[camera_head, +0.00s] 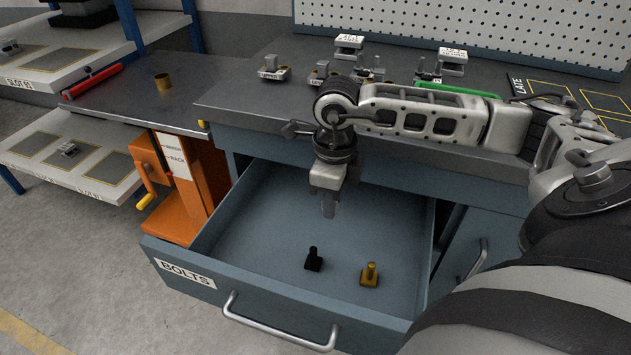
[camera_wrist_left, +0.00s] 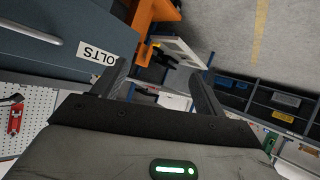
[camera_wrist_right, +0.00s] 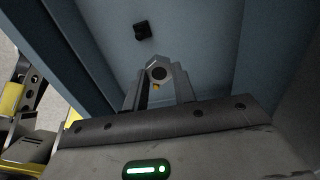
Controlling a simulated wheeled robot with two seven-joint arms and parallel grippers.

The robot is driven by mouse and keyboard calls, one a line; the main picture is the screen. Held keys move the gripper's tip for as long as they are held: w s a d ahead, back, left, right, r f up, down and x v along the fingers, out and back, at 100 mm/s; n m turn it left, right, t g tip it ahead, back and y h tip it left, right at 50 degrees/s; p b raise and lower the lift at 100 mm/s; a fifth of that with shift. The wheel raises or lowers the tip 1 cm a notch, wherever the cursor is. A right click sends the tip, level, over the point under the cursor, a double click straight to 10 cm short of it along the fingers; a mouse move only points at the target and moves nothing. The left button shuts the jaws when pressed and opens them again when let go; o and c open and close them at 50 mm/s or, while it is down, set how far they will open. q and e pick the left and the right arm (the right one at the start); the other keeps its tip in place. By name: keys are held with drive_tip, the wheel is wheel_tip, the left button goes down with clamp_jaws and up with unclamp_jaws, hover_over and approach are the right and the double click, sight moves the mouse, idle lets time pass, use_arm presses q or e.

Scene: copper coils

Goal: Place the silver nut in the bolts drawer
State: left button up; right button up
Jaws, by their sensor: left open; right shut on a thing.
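My right gripper (camera_head: 327,205) hangs over the open bolts drawer (camera_head: 262,215), pointing down, well inside its walls. In the right wrist view it is shut on the silver nut (camera_wrist_right: 158,66), a grey ring with a dark hole held between the fingertips. In the head view the nut is hard to make out from the fingers. The drawer carries a BOLTS label (camera_head: 186,274) on its front. My left gripper (camera_wrist_left: 160,88) is open and empty in the left wrist view, away from the drawer interior; it is not visible in the head view.
A black bolt (camera_head: 313,260) and a brass bolt (camera_head: 370,275) stand on the drawer floor towards the front. The drawer's left and back floor is clear. An orange rack (camera_head: 205,185) stands left of it. Several metal parts stand on the bench (camera_head: 245,95) behind.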

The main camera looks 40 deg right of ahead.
drive_tip(key=shift+w+f+b, duration=0.1)
drive_tip(key=shift+f+b, duration=0.2)
drive_tip(key=shift+f, duration=0.55)
drive_tip(key=w+a+f, duration=0.4)
drive_tip(key=w+a, duration=0.3)
drive_tip(key=b, duration=0.2)
hover_over(267, 246)
drive_tip(key=s, duration=0.1)
drive_tip(key=f, duration=0.4)
drive_tip(key=shift+d+f, duration=0.3)
drive_tip(key=shift+w+a+f, duration=0.4)
drive_tip(key=shift+w+f, duration=0.05)
drive_tip(key=shift+f, duration=0.25)
wheel_tip(267, 246, down, 3)
drive_tip(key=shift+r, duration=0.2)
use_arm(q)
wheel_tip(267, 246, down, 6)
drive_tip(key=d+g, duration=0.1)
drive_tip(key=shift+w+d, duration=0.2)
use_arm(e)
drive_tip(key=shift+f, duration=0.15)
use_arm(q)
drive_tip(key=shift+b, duration=0.4)
use_arm(e)
drive_tip(key=shift+f, duration=0.2)
drive_tip(key=o, duration=1)
